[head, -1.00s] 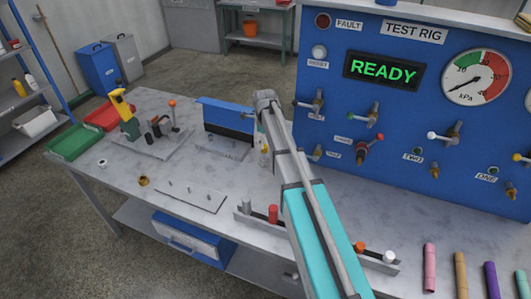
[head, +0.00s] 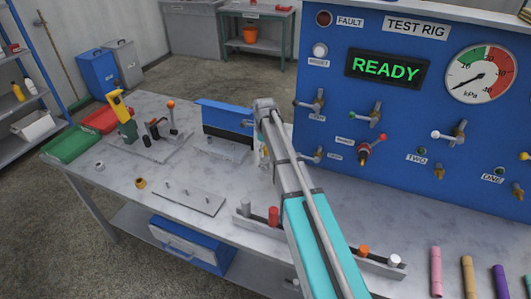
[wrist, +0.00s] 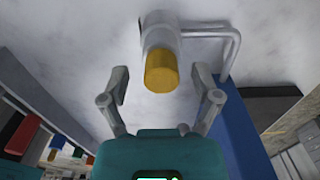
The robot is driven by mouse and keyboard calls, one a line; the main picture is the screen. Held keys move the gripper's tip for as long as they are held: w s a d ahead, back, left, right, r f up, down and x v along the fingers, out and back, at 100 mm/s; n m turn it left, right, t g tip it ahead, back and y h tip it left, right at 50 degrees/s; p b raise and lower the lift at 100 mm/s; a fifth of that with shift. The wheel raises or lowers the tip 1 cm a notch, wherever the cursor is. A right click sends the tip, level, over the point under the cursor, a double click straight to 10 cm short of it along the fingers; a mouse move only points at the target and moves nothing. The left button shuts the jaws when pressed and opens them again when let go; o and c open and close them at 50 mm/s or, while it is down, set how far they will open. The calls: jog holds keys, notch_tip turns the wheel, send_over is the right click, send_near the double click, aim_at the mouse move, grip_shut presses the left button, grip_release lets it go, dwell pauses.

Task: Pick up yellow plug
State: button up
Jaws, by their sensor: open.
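The yellow plug (wrist: 162,72) shows in the wrist view as a short yellow cylinder at the end of a pale grey round body (wrist: 158,32). My gripper (wrist: 160,78) is open, with one finger on each side of the yellow cylinder and visible gaps between. Neither finger appears to touch it. How far the plug is in depth from the fingertips is hard to tell. In the head view my arm reaches over the bench beside the blue panel, and its gripper end is mostly hidden behind the arm.
The blue test rig panel (head: 400,90) with valves stands close right of my arm. A rack (head: 375,262) with red, orange and white plugs lies on the bench. Pale bent tubes (wrist: 232,40) are beside the plug.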

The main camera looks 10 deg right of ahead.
jog(key=c, duration=1.1)
jog(key=shift+r, duration=0.1)
notch_tip(320, 180, up, 3)
jog(key=p, duration=0.3)
jog(key=shift+f, duration=0.2)
jog(key=s+r+p, duration=0.3)
jog(key=s, duration=0.1)
jog(key=s+a+r+p, duration=0.1)
jog(key=s+r+p, duration=0.2)
jog(key=s, duration=0.2)
jog(key=s+r+p, duration=0.4)
jog(key=s, duration=0.1)
jog(key=shift+a+r, duration=0.1)
jog(key=shift+a, duration=0.2)
jog(key=shift+w+f+b, duration=0.1)
jog(key=shift+f+b, duration=0.8)
jog(key=shift+f, duration=0.05)
